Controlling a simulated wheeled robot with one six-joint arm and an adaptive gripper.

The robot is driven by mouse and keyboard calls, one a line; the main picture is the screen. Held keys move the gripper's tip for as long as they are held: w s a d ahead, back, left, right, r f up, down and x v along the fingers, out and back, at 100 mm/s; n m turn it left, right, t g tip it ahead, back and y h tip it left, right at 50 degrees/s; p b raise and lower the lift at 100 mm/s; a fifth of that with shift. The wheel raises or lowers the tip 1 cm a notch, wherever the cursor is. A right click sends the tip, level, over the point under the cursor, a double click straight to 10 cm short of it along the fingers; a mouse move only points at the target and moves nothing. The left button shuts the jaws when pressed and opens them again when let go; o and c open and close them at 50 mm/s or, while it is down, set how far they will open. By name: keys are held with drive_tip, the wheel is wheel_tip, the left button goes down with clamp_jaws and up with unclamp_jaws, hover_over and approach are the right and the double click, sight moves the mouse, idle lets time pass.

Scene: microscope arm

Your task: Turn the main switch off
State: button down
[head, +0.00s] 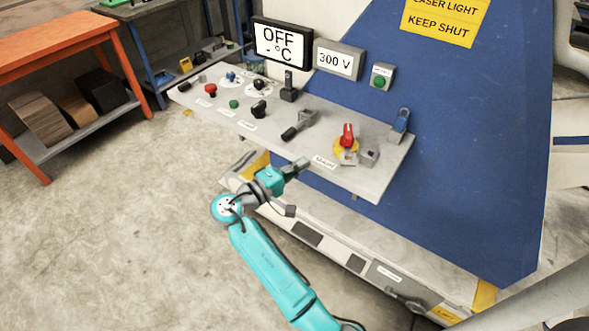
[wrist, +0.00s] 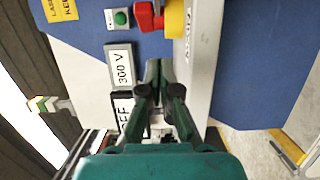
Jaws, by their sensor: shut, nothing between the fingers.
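The main switch, a red rotary handle (head: 347,132) on a yellow base, sits near the right end of the grey control panel (head: 290,150). Its red grip stands up from the yellow base. A grey latch-like piece is beside the base. In the wrist view the red handle (wrist: 149,17) and yellow base (wrist: 174,18) show at the top, partly cut off. My gripper (head: 303,163) is at the panel's front edge, left of the switch and apart from it. In the wrist view my gripper (wrist: 159,70) is shut and empty, with its fingertips below the switch.
Levers and knobs, such as the grey lever (head: 300,125) and red button (head: 210,90), stand left on the panel. A blue padlock-like piece (head: 401,122) is right of the switch. Displays (head: 283,45) and a green button (head: 380,81) are behind. Open floor lies left.

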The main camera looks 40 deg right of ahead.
sight(355, 172)
drive_tip(key=d, duration=0.5)
drive_tip(key=shift+w, duration=0.2)
drive_tip(key=shift+s+d, duration=0.95)
drive_tip(key=shift+d, duration=0.3)
drive_tip(key=shift+s+d, duration=0.3)
drive_tip(key=shift+d, duration=0.05)
drive_tip(key=shift+s+d+n+t+y, duration=0.25)
drive_tip(key=shift+s+n+t, duration=0.25)
drive_tip(key=shift+t, duration=0.35)
drive_tip(key=shift+s+d+n+t+y, duration=0.15)
drive_tip(key=shift+s+n+t, duration=0.25)
drive_tip(key=shift+n+t, duration=0.4)
drive_tip(key=shift+s+d+n+t+y, duration=0.15)
drive_tip(key=shift+s+n+t+y, duration=0.25)
drive_tip(key=shift+t, duration=0.55)
drive_tip(key=n+t, duration=0.1)
drive_tip(key=s+d+n+t+y, duration=0.1)
drive_tip(key=t, duration=0.1)
drive_tip(key=shift+s+d+n+t+y, duration=0.2)
drive_tip(key=shift+s+n+t+y, duration=0.1)
drive_tip(key=shift+n+t+y, duration=0.1)
drive_tip(key=shift+s+d, duration=0.35)
drive_tip(key=shift+d, duration=0.25)
drive_tip(key=shift+s+d, duration=0.35)
drive_tip(key=shift+d, duration=0.2)
